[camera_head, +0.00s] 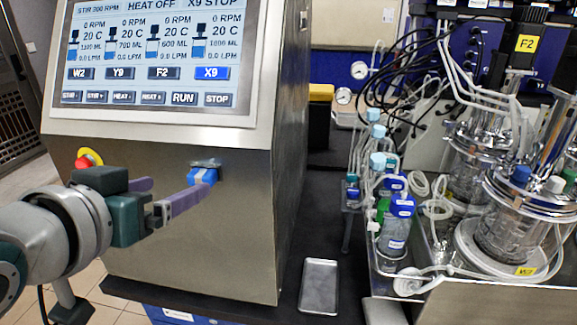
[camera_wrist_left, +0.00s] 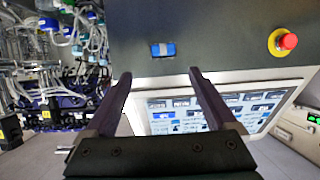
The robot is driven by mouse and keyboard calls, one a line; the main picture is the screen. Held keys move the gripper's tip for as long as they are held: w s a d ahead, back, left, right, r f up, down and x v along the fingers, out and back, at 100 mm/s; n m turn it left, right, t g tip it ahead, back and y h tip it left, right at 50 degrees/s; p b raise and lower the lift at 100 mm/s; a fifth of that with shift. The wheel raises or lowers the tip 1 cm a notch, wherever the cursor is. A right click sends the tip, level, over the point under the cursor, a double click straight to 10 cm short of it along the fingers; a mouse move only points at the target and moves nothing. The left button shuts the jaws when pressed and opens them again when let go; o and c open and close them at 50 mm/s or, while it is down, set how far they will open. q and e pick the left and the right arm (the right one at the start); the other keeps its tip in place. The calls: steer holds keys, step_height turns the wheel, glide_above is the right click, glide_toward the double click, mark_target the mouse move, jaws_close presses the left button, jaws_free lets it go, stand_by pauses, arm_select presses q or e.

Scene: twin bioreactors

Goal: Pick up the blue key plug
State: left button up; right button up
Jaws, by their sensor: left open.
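The blue key plug (camera_head: 203,176) sits at a small dark bracket on the front of the steel control cabinet, below its screen. In the left wrist view the blue key plug (camera_wrist_left: 163,49) shows as a small blue block with a pale band, on the dark panel beyond the fingertips. My left gripper (camera_head: 181,186) has its purple fingers apart and nothing between them. In the head view one fingertip overlaps the plug's lower edge; I cannot tell if they touch. In the left wrist view my left gripper (camera_wrist_left: 160,75) points at the panel with the plug roughly centred between the fingers.
A red emergency button (camera_head: 83,162) is on the cabinet (camera_head: 190,250) left of the plug; it also shows in the left wrist view (camera_wrist_left: 288,41). A screen (camera_head: 150,60) is above. A metal tray (camera_head: 319,286) lies on the dark bench. Bottles, tubing and glass vessels crowd the right.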

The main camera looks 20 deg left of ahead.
mark_target(197, 177)
arm_select(q)
steer(key=shift+a+p+x, duration=0.15)
steer(key=shift+p+x, duration=0.2)
steer(key=shift+x, duration=1.6)
steer(key=shift+a+p+x, duration=0.15)
steer(key=shift+p+x, duration=0.2)
steer(key=shift+x, duration=1.65)
steer(key=shift+w+a+f, duration=0.15)
steer(key=shift+w+f, duration=0.25)
jaws_close()
